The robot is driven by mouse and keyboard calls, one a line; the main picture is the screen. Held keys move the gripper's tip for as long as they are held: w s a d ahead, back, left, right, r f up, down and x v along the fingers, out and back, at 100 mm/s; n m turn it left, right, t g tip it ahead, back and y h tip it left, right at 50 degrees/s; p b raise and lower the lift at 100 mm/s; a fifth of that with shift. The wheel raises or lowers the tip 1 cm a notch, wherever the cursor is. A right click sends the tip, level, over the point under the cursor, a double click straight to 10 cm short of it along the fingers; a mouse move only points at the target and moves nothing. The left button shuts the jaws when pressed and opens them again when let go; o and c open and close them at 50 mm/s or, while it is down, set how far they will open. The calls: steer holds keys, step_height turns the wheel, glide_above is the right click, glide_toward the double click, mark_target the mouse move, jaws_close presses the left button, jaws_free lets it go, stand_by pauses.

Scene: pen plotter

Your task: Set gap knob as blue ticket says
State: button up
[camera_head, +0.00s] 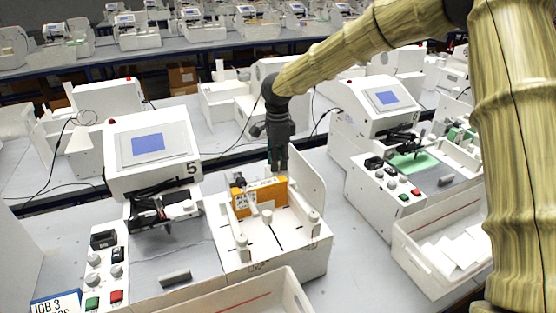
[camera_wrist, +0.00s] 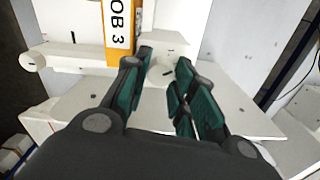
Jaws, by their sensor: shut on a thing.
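My gripper (camera_head: 279,160) points down behind the orange block on the white fixture beside machine 5. In the wrist view my gripper (camera_wrist: 162,88) has its two teal-padded fingers closed around a small white knob (camera_wrist: 162,72) with a dark mark on it. A blue-edged ticket (camera_head: 55,303) reading JOB 3 lies at the lower left; its lower line is cut off by the frame edge. The knob is hidden by the orange block or fingers in the head view, and I cannot read a scale by it.
The orange block (camera_head: 260,197) carries a JOB 3 label, also in the wrist view (camera_wrist: 118,35). Machine 5 (camera_head: 150,150) has knobs and green and red buttons on its left panel. A white bin (camera_head: 245,292) stands in front; machine 6 (camera_head: 385,105) is at right.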

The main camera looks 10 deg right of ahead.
steer(key=shift+m+p, duration=0.3)
steer(key=shift+p, duration=0.2)
steer(key=shift+m+p, duration=0.4)
steer(key=shift+m, duration=0.2)
steer(key=o, duration=1)
steer(key=shift+d, duration=0.1)
steer(key=shift+o, duration=0.2)
steer(key=shift+r, duration=0.15)
step_height(320, 180, up, 12)
